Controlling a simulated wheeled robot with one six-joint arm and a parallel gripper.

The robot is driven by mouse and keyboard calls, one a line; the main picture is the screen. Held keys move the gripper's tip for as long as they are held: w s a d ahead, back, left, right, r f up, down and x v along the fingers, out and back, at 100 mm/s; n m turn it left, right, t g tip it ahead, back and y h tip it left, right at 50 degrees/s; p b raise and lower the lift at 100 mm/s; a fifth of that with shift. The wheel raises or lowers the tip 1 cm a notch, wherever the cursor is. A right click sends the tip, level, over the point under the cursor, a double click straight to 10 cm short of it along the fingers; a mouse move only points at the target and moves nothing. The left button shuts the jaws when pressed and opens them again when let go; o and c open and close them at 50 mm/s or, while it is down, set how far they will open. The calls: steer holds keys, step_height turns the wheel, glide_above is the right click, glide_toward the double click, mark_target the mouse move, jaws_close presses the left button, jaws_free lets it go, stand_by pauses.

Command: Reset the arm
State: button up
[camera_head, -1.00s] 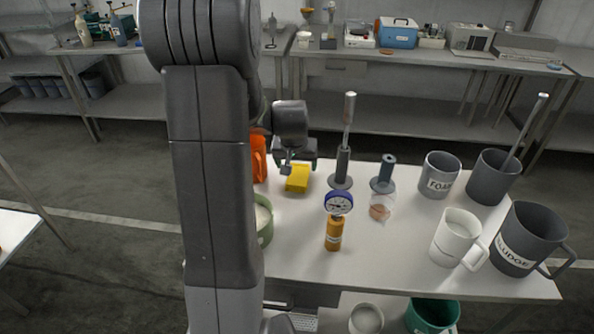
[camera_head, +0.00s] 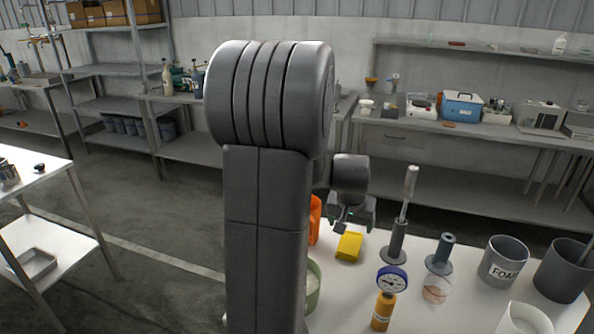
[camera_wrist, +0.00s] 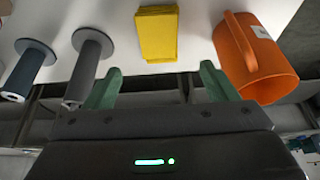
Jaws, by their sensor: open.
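My gripper (camera_head: 355,218) is above the far edge of the white table, close to a yellow block (camera_head: 349,246). In the wrist view my gripper (camera_wrist: 160,85) has its two green fingers spread wide apart with nothing between them. The yellow block (camera_wrist: 157,33) lies on the table beyond the fingertips, apart from them. An orange mug (camera_wrist: 252,60) is beside the right finger in the wrist view; in the head view the orange mug (camera_head: 315,218) is partly hidden behind my arm.
The table holds a grey-handled rod stand (camera_head: 398,243), a dark post (camera_head: 441,255), a gauge on an orange cylinder (camera_head: 386,300), a FOAM mug (camera_head: 502,265) and a green bowl (camera_head: 313,285). Benches and shelves (camera_head: 480,150) stand behind, with open floor between.

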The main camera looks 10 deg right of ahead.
mark_target(349, 243)
steer(key=x, duration=1.1)
steer(key=shift+f+p, duration=0.2)
steer(key=shift+p, duration=0.1)
steer(key=shift+f+b, duration=0.3)
steer(key=shift+r+p, duration=0.3)
steer(key=shift+r, duration=0.05)
steer(key=shift+f, duration=0.1)
